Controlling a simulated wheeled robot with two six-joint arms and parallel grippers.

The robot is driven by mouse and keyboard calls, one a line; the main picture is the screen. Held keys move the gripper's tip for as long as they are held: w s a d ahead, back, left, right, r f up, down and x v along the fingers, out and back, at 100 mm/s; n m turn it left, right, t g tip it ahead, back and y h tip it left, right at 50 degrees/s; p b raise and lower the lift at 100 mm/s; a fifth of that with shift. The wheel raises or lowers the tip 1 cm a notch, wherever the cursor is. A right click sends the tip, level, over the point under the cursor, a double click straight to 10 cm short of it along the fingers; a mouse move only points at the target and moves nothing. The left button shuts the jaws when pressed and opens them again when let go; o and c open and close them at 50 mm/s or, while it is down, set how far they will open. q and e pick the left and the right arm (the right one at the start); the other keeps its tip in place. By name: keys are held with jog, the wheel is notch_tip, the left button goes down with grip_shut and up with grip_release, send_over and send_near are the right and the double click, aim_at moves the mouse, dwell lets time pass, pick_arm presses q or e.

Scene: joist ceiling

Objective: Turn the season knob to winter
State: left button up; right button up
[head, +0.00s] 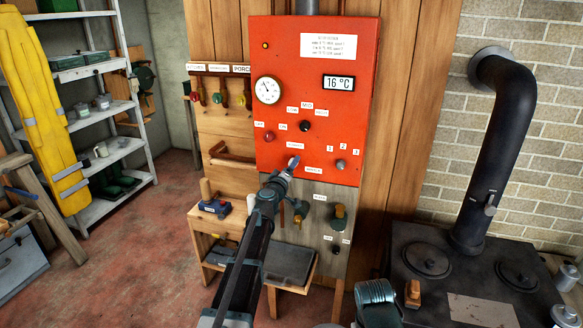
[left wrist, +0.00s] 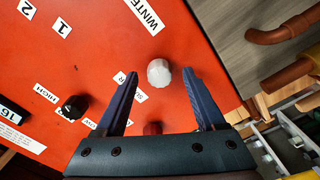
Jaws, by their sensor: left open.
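The white season knob (left wrist: 158,72) is on the red panel (head: 280,75), between the SUMMER label (head: 295,146) and the WINTER label (head: 314,169). The WINTER label also shows in the left wrist view (left wrist: 143,14). My left gripper (left wrist: 161,74) is open, its two dark fingertips on either side of the white knob. I cannot tell whether they touch it. In the head view the left gripper (head: 288,166) is in front of the knob (head: 293,160) and partly hides it. Which way the knob points is too small to tell. My right gripper is not in view.
A black knob (head: 306,126), a red knob (head: 269,136) and a grey knob (head: 341,164) are close by on the panel. Below are a grey board with valves (head: 340,219) and a small wooden bench (head: 208,243). A black stove (head: 430,262) with a pipe stands at right.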

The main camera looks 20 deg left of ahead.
pick_arm(q)
jog(key=s, duration=1.3)
jog(key=shift+a, duration=0.2)
jog(key=shift+d, duration=0.1)
jog(key=s+d+f+m+g+h, duration=0.3)
jog(key=s+d+m, duration=0.1)
jog(key=d, duration=0.4)
jog(key=s+d+f+m+g+h+p, duration=0.1)
jog(key=s+d+f+m+g+h, duration=0.15)
jog(key=d, duration=0.55)
jog(key=s+d+f+m+g+h, duration=0.2)
jog(key=s+d+f+m+g, duration=0.15)
jog(key=d, duration=0.45)
jog(key=s+d+f+m+g+y+p, duration=0.1)
jog(key=s+f+m+g+y, duration=0.2)
jog(key=s, duration=0.4)
jog(key=s+d+f+m+g+y, duration=0.1)
jog(key=s+d+f+g, duration=0.15)
jog(key=s+f, duration=0.45)
jog(key=s+a+g+y, duration=0.4)
jog(key=s+a, duration=0.3)
jog(key=s, duration=0.3)
jog(key=shift+f+m+y, duration=0.15)
jog(key=shift+m+y, duration=0.15)
jog(key=shift+y, duration=0.45)
